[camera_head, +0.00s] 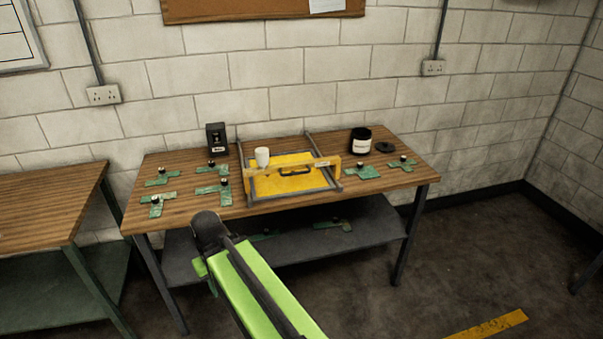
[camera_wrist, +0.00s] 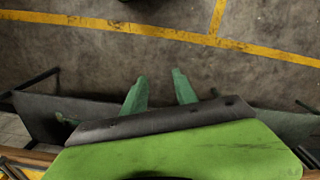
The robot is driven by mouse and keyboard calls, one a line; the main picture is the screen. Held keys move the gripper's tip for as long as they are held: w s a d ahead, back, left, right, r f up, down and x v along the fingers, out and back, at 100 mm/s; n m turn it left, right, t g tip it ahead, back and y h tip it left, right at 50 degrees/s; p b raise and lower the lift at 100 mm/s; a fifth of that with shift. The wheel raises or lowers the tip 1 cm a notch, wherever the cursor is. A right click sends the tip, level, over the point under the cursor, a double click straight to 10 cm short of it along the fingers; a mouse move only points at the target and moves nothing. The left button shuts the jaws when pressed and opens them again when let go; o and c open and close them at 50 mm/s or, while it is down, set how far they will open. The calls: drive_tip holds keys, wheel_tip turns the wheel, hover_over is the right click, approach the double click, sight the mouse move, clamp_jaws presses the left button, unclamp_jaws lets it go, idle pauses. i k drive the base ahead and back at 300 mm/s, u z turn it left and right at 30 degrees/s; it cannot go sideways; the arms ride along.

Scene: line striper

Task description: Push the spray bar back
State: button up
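A striper stands on the middle of the wooden workbench in the head view. It has a yellow bed and grey side rails (camera_head: 322,158). A raised yellow bar, which looks like the spray bar (camera_head: 318,164), spans the rails, with a white cup (camera_head: 262,157) at its left end. A dark curved handle (camera_head: 296,171) shows at the bar's middle. My bright green arm is in front of the bench, apart from the striper. My gripper (camera_wrist: 160,88) shows in the wrist view with its two green fingers spread and nothing between them. The head view does not clearly show its fingertips.
Several green T-shaped pieces (camera_head: 163,178) lie on the workbench (camera_head: 188,209). A black box (camera_head: 216,138) stands at the back left, a black jar (camera_head: 361,141) and dark lid (camera_head: 384,147) at the right. Another bench (camera_head: 48,210) is at the left. Floor at the right is largely clear.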

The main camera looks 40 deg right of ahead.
sight(262, 153)
drive_tip(key=i, duration=0.95)
drive_tip(key=u, duration=0.05)
